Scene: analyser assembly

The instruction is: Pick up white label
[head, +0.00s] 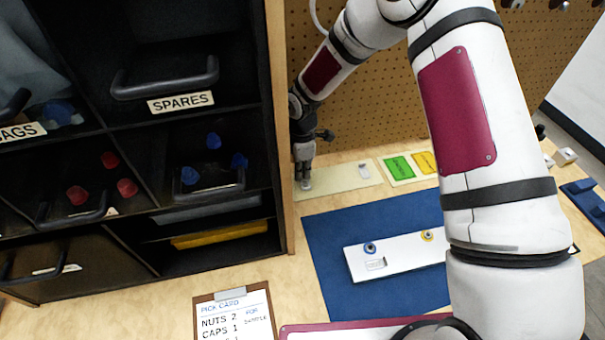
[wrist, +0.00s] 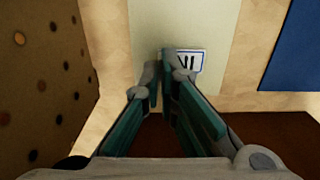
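A small white label (wrist: 194,61) with a dark blue border and partly hidden dark lettering shows in the wrist view on a pale mat (wrist: 215,18). My gripper (wrist: 167,76) is at its near edge. The fingertips are close together, and the right one covers part of the label. I cannot tell whether they hold it. In the head view my gripper (head: 304,179) points down at the left end of the pale mat (head: 335,181), beside the shelf. A small white piece is just under the fingertips. Another small whitish piece (head: 363,171) lies at the mat's right end.
A shelf unit (head: 278,120) stands close left of my gripper, with a pegboard (head: 390,110) behind. Green (head: 400,168) and yellow (head: 425,162) cards lie to the right. A blue mat (head: 325,225) carries a white bar (head: 400,263). A pick card (head: 235,318) lies in front.

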